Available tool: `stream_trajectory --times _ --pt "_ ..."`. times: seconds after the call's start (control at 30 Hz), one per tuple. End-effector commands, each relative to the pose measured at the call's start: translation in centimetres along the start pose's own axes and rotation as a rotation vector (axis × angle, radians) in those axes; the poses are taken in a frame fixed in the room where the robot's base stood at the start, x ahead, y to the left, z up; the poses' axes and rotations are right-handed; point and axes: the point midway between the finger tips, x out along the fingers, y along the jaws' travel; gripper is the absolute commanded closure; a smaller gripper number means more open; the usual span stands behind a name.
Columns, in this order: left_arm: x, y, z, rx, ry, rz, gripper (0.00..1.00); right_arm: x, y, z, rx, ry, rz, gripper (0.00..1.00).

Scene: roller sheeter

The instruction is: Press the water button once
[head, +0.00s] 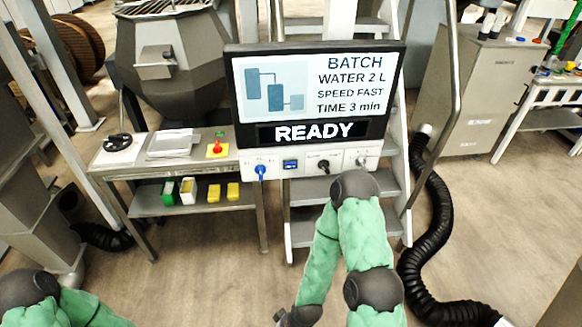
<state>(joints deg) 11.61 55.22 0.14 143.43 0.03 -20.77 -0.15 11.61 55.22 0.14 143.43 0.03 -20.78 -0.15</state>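A control panel (309,163) sits under a large screen (316,95). The screen reads BATCH, WATER 2 L, SPEED FAST, TIME 3 min and READY. My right gripper (287,318) is partly cut off at the bottom edge, well below the panel. My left gripper is out of view.
A side table (133,171) left of the panel holds a red-knobbed yellow switch (217,148) and a tray (171,143). Metal stairs (312,190) stand behind the panel. A black hose (437,230) runs along the floor at right. Open floor lies before the panel.

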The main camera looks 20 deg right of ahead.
Motion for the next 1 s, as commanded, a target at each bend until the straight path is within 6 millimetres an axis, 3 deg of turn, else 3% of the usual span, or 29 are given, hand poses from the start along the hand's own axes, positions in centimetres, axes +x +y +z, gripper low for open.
stream_trajectory --times 0.03,0.1,1.0 --pt "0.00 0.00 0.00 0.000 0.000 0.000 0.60 0.00 0.00 0.00 0.000 0.000 0.000 0.80" --pt "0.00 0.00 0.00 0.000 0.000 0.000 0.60 0.00 0.00 0.00 0.000 0.000 0.000 1.00" --pt "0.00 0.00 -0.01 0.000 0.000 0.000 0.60 0.00 0.00 0.00 0.000 0.000 0.000 1.00"
